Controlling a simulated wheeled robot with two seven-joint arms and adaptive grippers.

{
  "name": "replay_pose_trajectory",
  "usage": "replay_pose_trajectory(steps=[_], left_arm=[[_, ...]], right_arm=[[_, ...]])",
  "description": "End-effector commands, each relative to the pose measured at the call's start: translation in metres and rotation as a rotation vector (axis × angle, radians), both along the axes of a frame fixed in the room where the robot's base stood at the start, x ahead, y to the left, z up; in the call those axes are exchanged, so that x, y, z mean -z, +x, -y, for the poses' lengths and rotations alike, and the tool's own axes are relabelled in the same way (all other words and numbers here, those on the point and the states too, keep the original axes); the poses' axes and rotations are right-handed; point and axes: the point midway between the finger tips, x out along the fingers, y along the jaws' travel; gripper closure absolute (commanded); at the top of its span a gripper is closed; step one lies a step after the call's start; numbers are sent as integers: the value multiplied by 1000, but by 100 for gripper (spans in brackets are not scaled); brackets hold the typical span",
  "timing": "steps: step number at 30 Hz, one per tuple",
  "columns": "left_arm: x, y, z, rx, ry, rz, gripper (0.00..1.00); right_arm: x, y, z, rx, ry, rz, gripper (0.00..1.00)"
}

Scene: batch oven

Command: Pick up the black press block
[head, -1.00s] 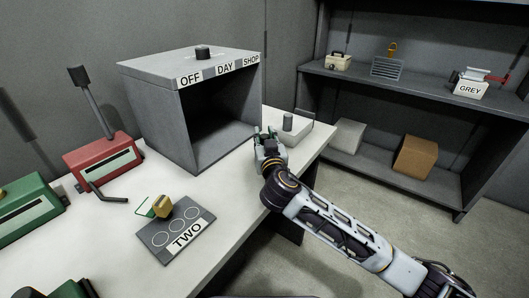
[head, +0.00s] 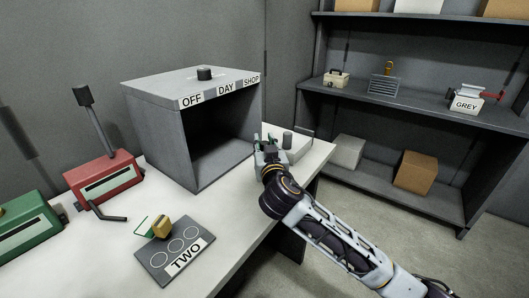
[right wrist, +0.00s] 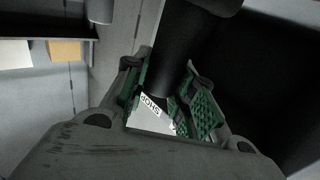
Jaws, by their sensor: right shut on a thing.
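The black press block (right wrist: 180,50) shows in the right wrist view as a dark rounded post between the green-padded fingers. My right gripper (right wrist: 168,95) is shut on it. In the head view my right gripper (head: 266,146) is at the right front of the grey oven box (head: 158,120), over the table's right end. There the block is small and mostly hidden by the gripper. My left gripper is not in view.
A pale box with a grey knob (head: 287,139) stands just right of the gripper. A red device (head: 105,175) and a green device (head: 28,225) stand at left. Shelves (head: 420,105) stand behind.

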Motion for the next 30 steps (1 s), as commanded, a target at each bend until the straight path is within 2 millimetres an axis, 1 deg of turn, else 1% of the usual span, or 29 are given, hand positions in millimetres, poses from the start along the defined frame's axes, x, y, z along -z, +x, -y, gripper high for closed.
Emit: replay_pose_trajectory(steps=[1, 6, 12, 17, 30], left_arm=[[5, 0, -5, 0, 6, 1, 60], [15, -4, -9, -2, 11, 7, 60], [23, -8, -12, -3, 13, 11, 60], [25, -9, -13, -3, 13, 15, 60], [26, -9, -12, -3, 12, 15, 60]], right_arm=[[-11, 0, 0, -1, 5, 3, 100], [-35, 0, 0, 0, 4, 2, 100], [-55, 0, 0, 0, 2, 3, 100], [-60, 0, 0, 0, 1, 2, 100], [-59, 0, 0, 0, 0, 2, 100]])
